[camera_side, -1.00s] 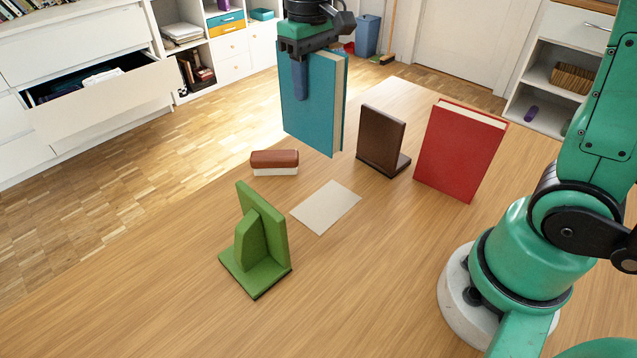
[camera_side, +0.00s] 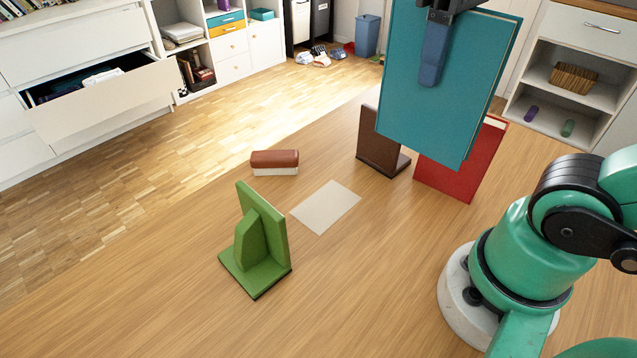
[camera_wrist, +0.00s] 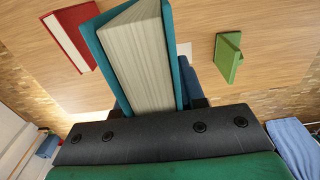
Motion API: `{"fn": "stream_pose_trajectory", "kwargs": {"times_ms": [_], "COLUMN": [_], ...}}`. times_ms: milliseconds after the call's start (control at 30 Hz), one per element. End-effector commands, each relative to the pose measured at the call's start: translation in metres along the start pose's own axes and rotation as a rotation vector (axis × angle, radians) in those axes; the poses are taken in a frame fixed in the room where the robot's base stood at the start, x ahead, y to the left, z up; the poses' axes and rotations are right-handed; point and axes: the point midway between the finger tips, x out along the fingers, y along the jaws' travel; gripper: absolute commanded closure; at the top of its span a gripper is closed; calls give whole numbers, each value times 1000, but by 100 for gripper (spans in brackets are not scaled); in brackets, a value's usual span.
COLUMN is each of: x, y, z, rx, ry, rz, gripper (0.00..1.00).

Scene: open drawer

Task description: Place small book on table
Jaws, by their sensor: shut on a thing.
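A teal book (camera_side: 440,95) is held upright in the air, in front of the brown bookend and the red book in the side view. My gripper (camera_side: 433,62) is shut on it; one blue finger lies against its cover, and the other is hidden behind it. In the wrist view the book's page edges (camera_wrist: 140,62) face the camera, between the fingers. The wooden table (camera_side: 150,285) lies below, apart from the book. A red book (camera_side: 448,178) stands on the table, partly covered by the teal one. It also shows in the wrist view (camera_wrist: 75,32).
A brown bookend (camera_side: 377,150) stands left of the red book. A green bookend (camera_side: 262,245) stands nearer the front, beside a flat beige sheet (camera_side: 325,207). A brown-and-white eraser-like block (camera_side: 274,162) lies behind. The front left tabletop is clear. A drawer (camera_side: 105,100) hangs open at left.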

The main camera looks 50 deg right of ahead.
Motion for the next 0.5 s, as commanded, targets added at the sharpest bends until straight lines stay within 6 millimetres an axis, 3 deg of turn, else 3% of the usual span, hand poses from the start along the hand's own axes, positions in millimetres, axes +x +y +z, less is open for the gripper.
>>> {"fn": "stream_pose_trajectory", "kwargs": {"times_ms": [300, 500], "x": [90, 128], "y": [0, 0], "z": [0, 0], "rx": [0, 0], "ry": [0, 0], "rz": [0, 0], "gripper": [100, 100]}}
